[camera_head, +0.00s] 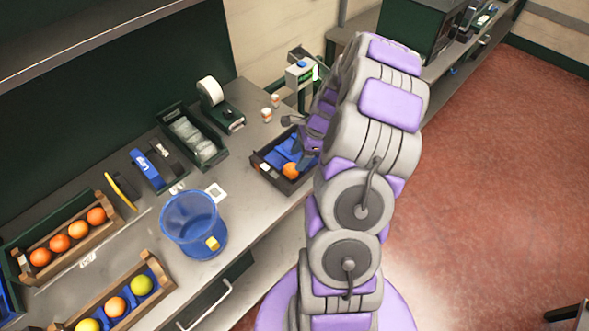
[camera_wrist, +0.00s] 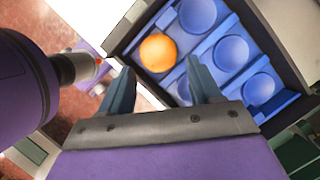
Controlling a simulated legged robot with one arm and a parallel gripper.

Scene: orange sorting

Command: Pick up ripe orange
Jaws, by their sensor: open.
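One orange fruit (camera_wrist: 158,53) sits in a cup of a blue insert (camera_wrist: 228,52) inside a dark crate (camera_wrist: 300,80) in the wrist view. It also shows in the head view (camera_head: 291,170), at the near side of the crate (camera_head: 262,172). My gripper (camera_wrist: 160,80) is open and empty, its two fingers pointing toward the orange, just short of it in the picture. The other visible cups of the insert are empty. In the head view my arm covers the right side of the crate, and the fingertips are hard to make out.
A wooden rack (camera_head: 70,262) holds several orange fruits at left. A nearer wooden rack (camera_head: 158,303) holds greenish-yellow and orange ones. A blue bin (camera_head: 190,222) with a yellow item stands between them and the crate. A tape dispenser (camera_head: 212,95) and small bottles stand behind.

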